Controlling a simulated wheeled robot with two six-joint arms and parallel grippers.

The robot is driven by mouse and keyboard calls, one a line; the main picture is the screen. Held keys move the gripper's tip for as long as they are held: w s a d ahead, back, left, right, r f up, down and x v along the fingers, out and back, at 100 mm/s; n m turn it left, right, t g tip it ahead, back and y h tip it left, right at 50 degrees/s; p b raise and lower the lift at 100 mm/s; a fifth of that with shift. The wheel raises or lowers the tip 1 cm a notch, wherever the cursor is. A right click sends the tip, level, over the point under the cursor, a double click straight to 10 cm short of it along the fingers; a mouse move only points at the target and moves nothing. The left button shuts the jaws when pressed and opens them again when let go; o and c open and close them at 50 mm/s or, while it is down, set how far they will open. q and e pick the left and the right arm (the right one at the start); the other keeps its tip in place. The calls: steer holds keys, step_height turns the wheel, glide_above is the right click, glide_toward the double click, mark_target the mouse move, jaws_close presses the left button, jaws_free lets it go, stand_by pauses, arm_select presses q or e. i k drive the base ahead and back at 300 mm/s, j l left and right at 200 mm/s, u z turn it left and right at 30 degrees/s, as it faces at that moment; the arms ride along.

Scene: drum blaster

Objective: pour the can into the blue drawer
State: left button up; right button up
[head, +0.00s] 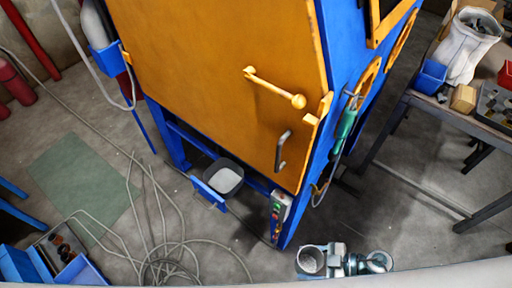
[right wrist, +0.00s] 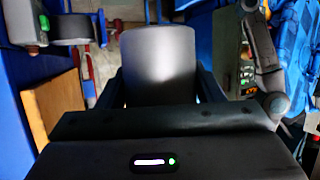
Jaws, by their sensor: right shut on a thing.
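The can (head: 309,261) is a grey metal cylinder at the bottom of the head view, seen from above with its round top toward me. My right gripper (head: 327,258) is shut on its side and holds it off the floor. In the right wrist view the can (right wrist: 158,62) stands between the dark fingers. The blue drawer (head: 207,193) juts from the foot of the cabinet, left of and beyond the can. A dark rounded bin (head: 226,171) with a pale inside sits at it. The can is apart from the drawer. My left gripper is not visible.
The blue cabinet has a large orange door (head: 215,70) with a dark handle (head: 283,150). A button box (head: 279,212) on its lower corner lies between can and drawer. Hoses (head: 165,262) coil on the floor. A workbench (head: 455,118) stands at right.

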mark_target(224, 178)
steer(key=i+j+z, duration=0.4)
steer(key=j+z, duration=0.15)
steer(key=i+j+z, duration=0.25)
steer(key=j, duration=0.15)
steer(key=j+z, duration=0.55)
steer(key=j, duration=0.2)
steer(key=j+z, duration=0.25)
steer(key=j, duration=0.4)
steer(key=j+z, duration=0.25)
steer(key=j, duration=0.4)
steer(key=k+j+z, duration=0.25)
steer(key=j, duration=0.4)
steer(key=i, duration=0.1)
